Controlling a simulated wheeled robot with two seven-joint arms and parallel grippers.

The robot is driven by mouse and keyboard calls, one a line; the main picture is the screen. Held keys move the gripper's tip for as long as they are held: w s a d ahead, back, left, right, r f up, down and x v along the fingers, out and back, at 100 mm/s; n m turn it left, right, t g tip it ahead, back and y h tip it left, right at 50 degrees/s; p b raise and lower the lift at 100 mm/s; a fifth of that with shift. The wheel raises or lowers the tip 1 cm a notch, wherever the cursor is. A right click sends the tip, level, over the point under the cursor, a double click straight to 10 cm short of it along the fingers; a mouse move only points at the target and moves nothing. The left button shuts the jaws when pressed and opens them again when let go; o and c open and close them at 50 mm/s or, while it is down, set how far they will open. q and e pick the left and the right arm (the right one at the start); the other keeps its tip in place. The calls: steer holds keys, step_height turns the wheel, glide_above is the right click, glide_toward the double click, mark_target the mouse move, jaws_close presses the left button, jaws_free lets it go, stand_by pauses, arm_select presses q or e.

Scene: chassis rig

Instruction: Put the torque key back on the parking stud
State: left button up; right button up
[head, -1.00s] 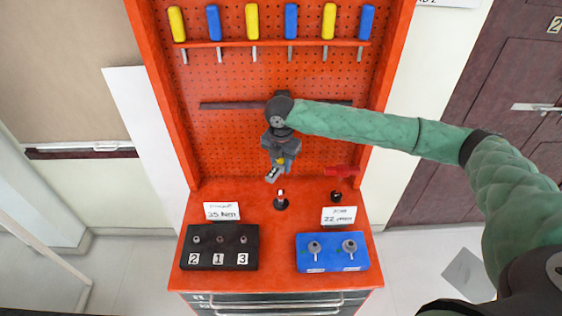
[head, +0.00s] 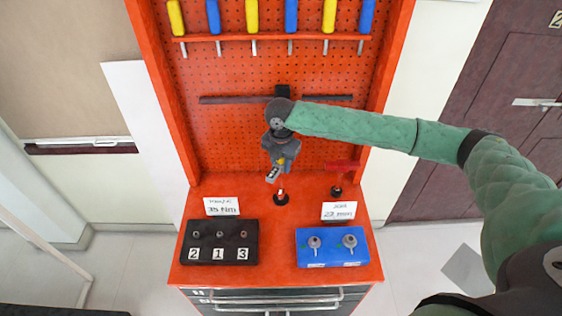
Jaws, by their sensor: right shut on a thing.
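My right gripper (head: 272,176) is shut and points down in front of the pegboard, just above and left of a short pale post with a reddish mark (head: 281,190). That post stands on a round black base (head: 281,199) on the red bench top. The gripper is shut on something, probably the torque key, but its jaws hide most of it. I cannot tell if it touches the post. A red T-shaped handle (head: 342,166) stands over another black base (head: 336,190) to the right. My left gripper is out of view.
A black block (head: 218,254) marked 2, 1, 3 sits front left, and a blue block (head: 331,259) with two round fittings front right. White label cards (head: 221,206) (head: 339,211) stand behind them. Yellow and blue screwdrivers (head: 290,17) hang on a rack above.

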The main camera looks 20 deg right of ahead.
steer(key=shift+f, duration=0.7)
steer(key=o, duration=1.3)
steer(key=shift+c, duration=0.2)
